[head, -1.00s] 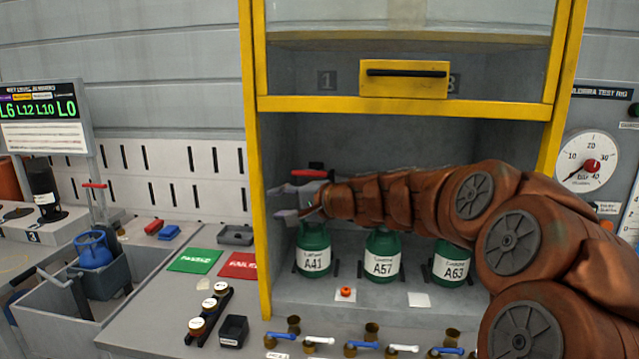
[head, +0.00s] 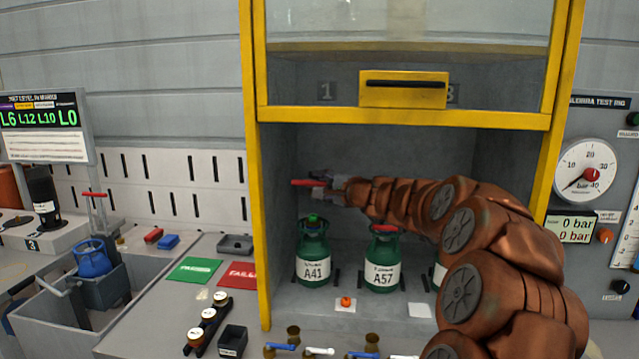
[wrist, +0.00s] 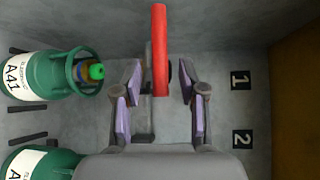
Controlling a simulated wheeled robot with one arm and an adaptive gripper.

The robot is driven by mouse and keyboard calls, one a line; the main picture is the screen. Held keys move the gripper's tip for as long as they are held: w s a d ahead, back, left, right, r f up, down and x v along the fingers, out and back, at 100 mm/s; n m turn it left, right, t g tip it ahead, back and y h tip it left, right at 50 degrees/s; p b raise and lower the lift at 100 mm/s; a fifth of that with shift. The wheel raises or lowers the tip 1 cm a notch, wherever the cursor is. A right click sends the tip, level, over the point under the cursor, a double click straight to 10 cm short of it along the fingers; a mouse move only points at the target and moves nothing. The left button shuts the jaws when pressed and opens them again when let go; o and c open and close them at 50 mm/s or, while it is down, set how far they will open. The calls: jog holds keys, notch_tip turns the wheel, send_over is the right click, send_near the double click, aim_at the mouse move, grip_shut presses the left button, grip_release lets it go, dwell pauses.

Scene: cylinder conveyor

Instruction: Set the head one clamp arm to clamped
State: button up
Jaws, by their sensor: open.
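The clamp arm with a red handle (head: 306,183) sticks out above cylinder A41 (head: 313,256) inside the yellow-framed cabinet. In the wrist view the red bar (wrist: 160,50) stands between the two fingers, with a visible gap on each side. My gripper (head: 326,186) is open around the bar's near end, at the back left of the cabinet; it also shows in the wrist view (wrist: 159,88). Cylinder A41 (wrist: 40,75) has a green cap and stands upright below.
Cylinder A57 (head: 383,262), with a red top, stands to the right of A41. A third cylinder is mostly hidden by my arm. The raised cabinet door (head: 402,92) hangs above. Several valve levers (head: 318,350) line the front edge.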

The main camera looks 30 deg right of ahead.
jog(key=shift+w+a, duration=0.1)
jog(key=shift+w, duration=0.25)
grip_shut()
dwell(0.5)
